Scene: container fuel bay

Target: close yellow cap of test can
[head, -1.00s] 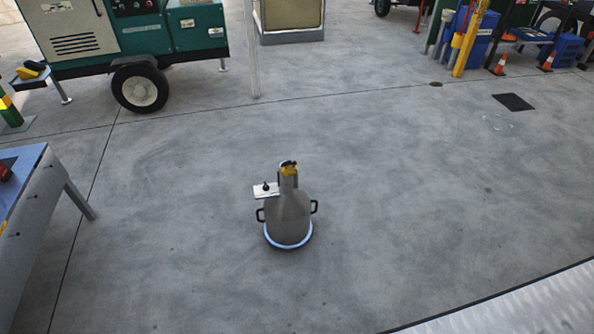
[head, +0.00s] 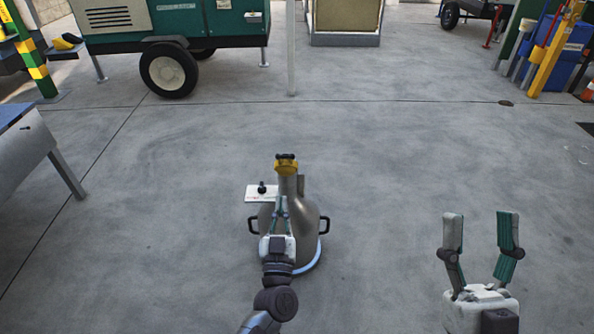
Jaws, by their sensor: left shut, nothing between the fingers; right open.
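The test can (head: 309,214) is a grey metal can with a narrow neck, two black side handles and a pale blue ring at its base. It stands upright on the concrete floor. Its yellow cap (head: 286,167) is at the top of the neck, with a black part above it. Whether the cap is seated is too small to tell. My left gripper (head: 280,205) is shut and empty, in front of the can's neck and below the cap, hiding part of the can. Contact cannot be told. My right gripper (head: 482,222) is open and empty, to the right of the can.
A white plate with a black knob (head: 262,192) sticks out left of the neck. A grey table (head: 30,148) stands at the left. A green wheeled generator (head: 180,30) and a thin pole (head: 291,50) are behind. The floor around the can is clear.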

